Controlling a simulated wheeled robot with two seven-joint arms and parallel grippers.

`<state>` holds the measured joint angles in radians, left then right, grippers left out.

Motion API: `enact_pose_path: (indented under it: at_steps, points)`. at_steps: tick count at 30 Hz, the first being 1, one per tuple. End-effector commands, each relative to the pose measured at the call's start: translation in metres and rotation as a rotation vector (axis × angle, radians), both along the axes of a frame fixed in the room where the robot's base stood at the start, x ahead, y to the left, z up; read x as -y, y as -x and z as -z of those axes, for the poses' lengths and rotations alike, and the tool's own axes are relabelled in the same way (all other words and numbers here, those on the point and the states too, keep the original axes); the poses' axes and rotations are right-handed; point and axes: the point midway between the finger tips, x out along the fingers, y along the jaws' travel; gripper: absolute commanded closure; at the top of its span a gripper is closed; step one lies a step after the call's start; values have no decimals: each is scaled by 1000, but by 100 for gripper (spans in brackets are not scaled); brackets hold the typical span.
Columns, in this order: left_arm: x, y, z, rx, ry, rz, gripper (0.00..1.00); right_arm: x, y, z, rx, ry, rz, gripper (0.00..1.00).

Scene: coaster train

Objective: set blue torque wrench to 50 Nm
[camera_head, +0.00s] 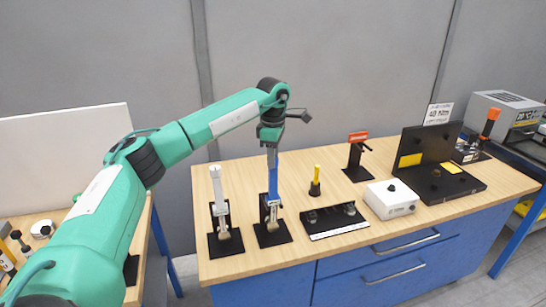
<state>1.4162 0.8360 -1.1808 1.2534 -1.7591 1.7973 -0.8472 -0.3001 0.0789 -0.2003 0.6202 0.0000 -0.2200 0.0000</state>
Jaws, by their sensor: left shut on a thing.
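The blue torque wrench (273,172) stands upright in a black stand (274,234) on the wooden bench. My left gripper (271,143) points down from above and is shut on the top end of the blue wrench. The wrench's scale is too small to read. A white wrench (218,190) stands in a similar black stand to its left. A white sign (438,114) at the back right carries dark print that seems to read 40 Nm, but I cannot be sure. My right gripper is not in view.
On the bench (330,260) are a yellow-handled tool (315,182), a black tray with knobs (335,217), a white box (391,199), a red-topped stand (357,157) and an open black case (455,187). Another table with a white panel (60,155) stands at left.

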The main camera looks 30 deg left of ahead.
Motion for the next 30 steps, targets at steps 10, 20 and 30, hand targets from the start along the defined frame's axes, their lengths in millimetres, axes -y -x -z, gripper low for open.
enact_pose_path:
  at_steps: [10, 20, 30]
  points:
    - [0, 0, -1, 1, 1, 9, 94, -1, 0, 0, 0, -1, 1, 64]
    - [0, 0, 0, 1, 1, 8, 49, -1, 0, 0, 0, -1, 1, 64]
    - [0, -1, -13, 4, 1, 7, 49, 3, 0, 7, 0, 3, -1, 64]
